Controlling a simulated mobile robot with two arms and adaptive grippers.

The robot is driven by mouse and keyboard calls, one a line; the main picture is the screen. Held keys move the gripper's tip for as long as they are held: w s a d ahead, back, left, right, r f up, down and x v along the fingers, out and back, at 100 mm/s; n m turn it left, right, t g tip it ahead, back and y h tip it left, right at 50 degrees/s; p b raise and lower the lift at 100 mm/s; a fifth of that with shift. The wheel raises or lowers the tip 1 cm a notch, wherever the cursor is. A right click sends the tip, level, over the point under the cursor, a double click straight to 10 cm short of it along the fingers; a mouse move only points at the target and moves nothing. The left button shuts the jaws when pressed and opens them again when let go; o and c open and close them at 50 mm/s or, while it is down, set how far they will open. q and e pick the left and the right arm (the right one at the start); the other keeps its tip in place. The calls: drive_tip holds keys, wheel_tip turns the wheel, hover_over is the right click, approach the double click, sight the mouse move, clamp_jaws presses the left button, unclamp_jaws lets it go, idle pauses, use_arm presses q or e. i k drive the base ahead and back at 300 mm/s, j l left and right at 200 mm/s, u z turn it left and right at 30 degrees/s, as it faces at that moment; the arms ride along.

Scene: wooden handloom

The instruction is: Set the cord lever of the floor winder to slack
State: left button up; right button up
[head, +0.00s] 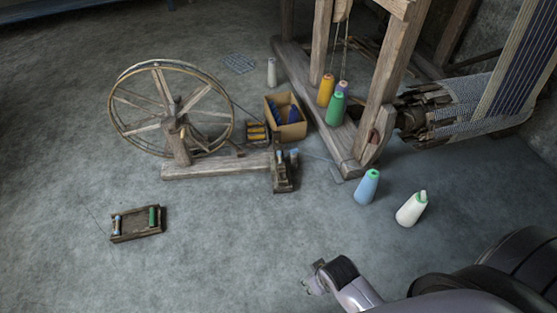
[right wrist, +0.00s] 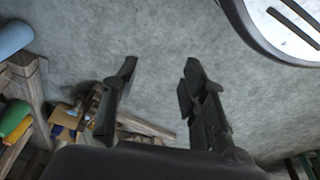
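The floor winder (head: 215,166) stands on the floor left of the loom in the head view. It has a large spoked wooden wheel (head: 160,108) on the left and a small spindle block (head: 284,172) at its right end. I cannot make out the cord lever or its setting for sure. A thin dark cord runs from the wheel toward the right. My right gripper (head: 316,280) is low in the head view, well in front of the winder and apart from it. In the right wrist view its two fingers (right wrist: 160,65) are spread with nothing between them. My left gripper is not in view.
The wooden loom (head: 360,150) stands right of the winder, with several cones on its base. A blue cone (head: 367,187) and a white cone (head: 411,208) stand before it. A bobbin tray (head: 137,224) lies front left. The floor between is clear.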

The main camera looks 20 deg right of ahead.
sight(227, 140)
drive_tip(key=i+l, duration=0.15)
drive_tip(key=i, duration=0.4)
drive_tip(key=i+l+z, duration=0.1)
drive_tip(key=i, duration=0.45)
drive_tip(key=i+l, duration=0.15)
drive_tip(key=i, duration=0.4)
